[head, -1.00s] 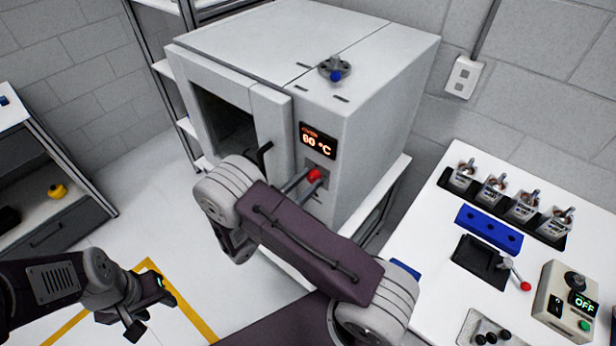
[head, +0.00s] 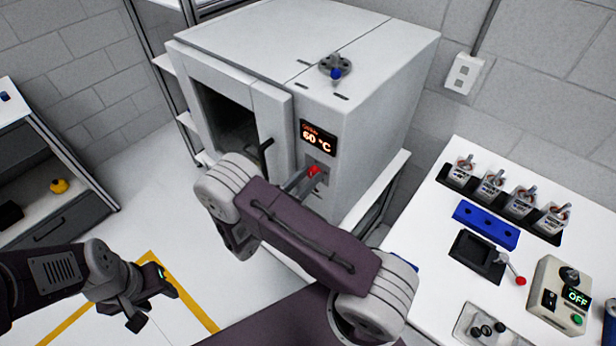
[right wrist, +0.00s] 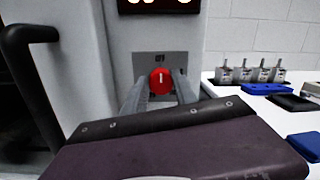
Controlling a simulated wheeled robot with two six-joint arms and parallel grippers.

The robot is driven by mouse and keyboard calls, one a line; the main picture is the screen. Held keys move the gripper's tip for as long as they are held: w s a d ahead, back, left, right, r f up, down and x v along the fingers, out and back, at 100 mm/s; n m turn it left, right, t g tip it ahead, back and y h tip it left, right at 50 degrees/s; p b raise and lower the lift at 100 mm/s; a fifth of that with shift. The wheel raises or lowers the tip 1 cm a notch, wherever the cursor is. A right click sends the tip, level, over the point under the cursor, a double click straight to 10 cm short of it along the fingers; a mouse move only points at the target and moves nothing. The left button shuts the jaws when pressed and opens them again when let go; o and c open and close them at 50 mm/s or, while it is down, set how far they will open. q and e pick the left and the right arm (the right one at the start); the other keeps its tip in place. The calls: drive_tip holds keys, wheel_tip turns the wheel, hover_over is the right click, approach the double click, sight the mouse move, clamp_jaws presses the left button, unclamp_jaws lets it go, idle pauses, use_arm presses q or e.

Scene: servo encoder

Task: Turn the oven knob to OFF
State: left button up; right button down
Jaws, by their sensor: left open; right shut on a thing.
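The oven (head: 370,75) is a large white box with a dark window at the left of its front. Its red knob (head: 314,171) sits on a grey plate below a lit display (head: 318,138) that reads 60 °C. In the right wrist view the round red knob (right wrist: 161,81) has its white mark pointing up, and the plate's lettering is too small to read. My right gripper (right wrist: 160,92) is shut on the knob, one finger on each side. My left gripper (head: 158,298) is open and empty, low at the left above the floor, far from the oven.
A black door handle (head: 265,155) stands out left of the knob. A shelf with a yellow object (head: 59,186) stands at the left.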

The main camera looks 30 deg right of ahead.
drive_tip(key=c, duration=1)
unclamp_jaws()
drive_tip(key=b+v, duration=0.2)
drive_tip(key=v, duration=0.7)
